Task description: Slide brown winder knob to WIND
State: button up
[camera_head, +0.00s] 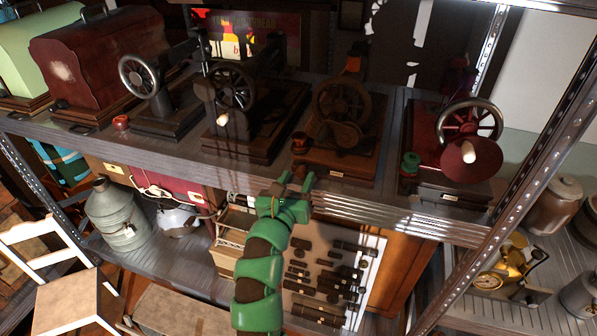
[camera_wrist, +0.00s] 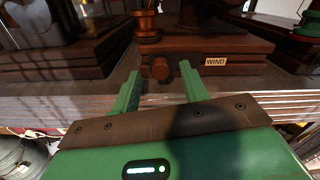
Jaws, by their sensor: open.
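The brown winder knob (camera_wrist: 160,68) is a small round knob on the front of a dark wooden base (camera_wrist: 190,45), seen in the wrist view. A cream label reading WIND (camera_wrist: 215,62) is on the base front, to the right of the knob. My green gripper (camera_wrist: 159,72) is open, with one finger on each side of the knob and a visible gap to each. I cannot tell how deep the fingers reach. In the head view my gripper (camera_head: 297,180) is at the shelf edge before the brown sewing machine (camera_head: 343,105); the knob is not clear there.
The metal shelf (camera_head: 385,207) holds several other sewing machines, including a dark one (camera_head: 235,100) on the left and a red one (camera_head: 470,140) on the right. A brown spool (camera_head: 299,143) stands on the base's left end. A perforated upright (camera_head: 535,160) is at the right.

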jog(key=shift+x, duration=0.8)
jog(key=shift+c, duration=0.4)
grip_shut()
jog(key=shift+s+d+p, duration=0.3)
jog(key=shift+d+p, duration=0.2)
jog(key=shift+d, duration=0.4)
jog(key=shift+s+d+p, duration=0.25)
jog(key=shift+d+p, duration=0.25)
jog(key=shift+d, duration=0.35)
jog(key=shift+c, duration=1.5)
grip_release()
jog(key=shift+f, duration=0.1)
jog(key=o, duration=0.4)
jog(key=shift+s+d, duration=0.1)
jog(key=shift+d, duration=0.1)
jog(key=shift+a, duration=0.15)
